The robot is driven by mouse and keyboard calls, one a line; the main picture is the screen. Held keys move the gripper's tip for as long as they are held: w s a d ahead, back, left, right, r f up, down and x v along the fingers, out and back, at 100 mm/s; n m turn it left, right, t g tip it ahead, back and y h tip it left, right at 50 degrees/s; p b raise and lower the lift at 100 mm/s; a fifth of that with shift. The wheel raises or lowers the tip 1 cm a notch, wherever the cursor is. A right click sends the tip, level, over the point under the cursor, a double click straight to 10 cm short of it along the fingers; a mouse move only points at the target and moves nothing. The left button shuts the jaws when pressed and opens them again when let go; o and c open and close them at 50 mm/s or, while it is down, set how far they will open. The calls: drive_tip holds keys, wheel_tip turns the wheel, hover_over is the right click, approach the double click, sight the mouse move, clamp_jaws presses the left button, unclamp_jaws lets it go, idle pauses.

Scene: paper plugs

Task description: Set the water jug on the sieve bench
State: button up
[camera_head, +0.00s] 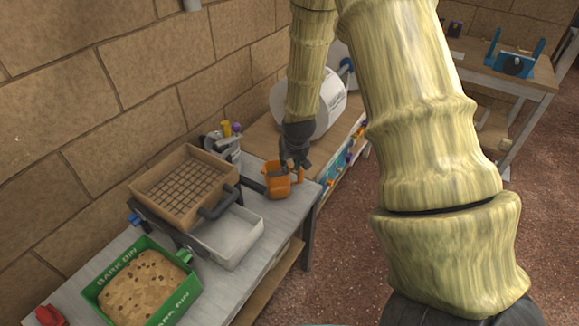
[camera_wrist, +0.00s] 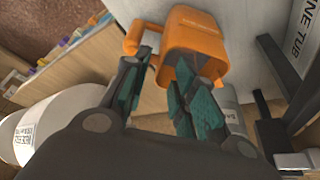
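The orange water jug (camera_head: 277,183) stands on the far end of the sieve bench (camera_head: 314,190), close to its edge. In the wrist view the jug (camera_wrist: 195,38) shows its open mouth, with its handle (camera_wrist: 131,38) to the left. My gripper (camera_head: 293,163) is right at the jug, pointing down. In the wrist view my gripper (camera_wrist: 165,78) has its two teal-padded fingers apart, one near the handle side and one in front of the mouth, with part of the jug's wall between them. I cannot tell whether either finger touches it.
A wooden sieve (camera_head: 183,187) on a dark frame stands beside the jug, above a white tub (camera_head: 228,238). A green bark bin (camera_head: 144,285) sits nearer. A grey can (camera_head: 222,146) stands by the wall. Beyond is another bench with a large white roll (camera_head: 330,112).

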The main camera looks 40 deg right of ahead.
drive_tip(key=d+v, duration=0.1)
drive_tip(key=v, duration=0.6)
drive_tip(key=shift+a+r, duration=0.2)
drive_tip(key=shift+a, duration=0.25)
drive_tip(key=shift+s, duration=0.1)
